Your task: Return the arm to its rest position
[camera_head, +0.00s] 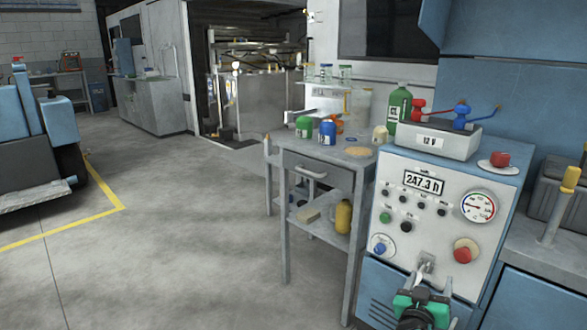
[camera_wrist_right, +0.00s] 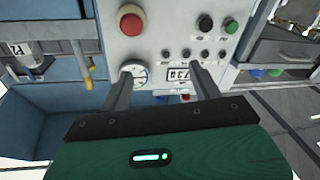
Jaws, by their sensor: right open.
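My right gripper (camera_head: 427,266) shows at the bottom of the head view, with a green body and grey fingers in front of the lower part of the white control panel (camera_head: 440,240). In the right wrist view the same gripper (camera_wrist_right: 160,75) has its two dark fingers apart, with nothing between them. Behind the fingers that view shows the panel's round gauge (camera_wrist_right: 133,72) and its display (camera_wrist_right: 180,74), turned over. I cannot tell the exact gap between fingertips and panel. My left gripper is not in view.
A small grey table (camera_head: 300,150) with bottles and jars stands left of the panel. A 12 V box (camera_head: 430,142) with red and blue clamps sits on top of the panel cabinet. The floor (camera_head: 180,220) left of the table is clear. A blue vehicle (camera_head: 30,130) stands far left.

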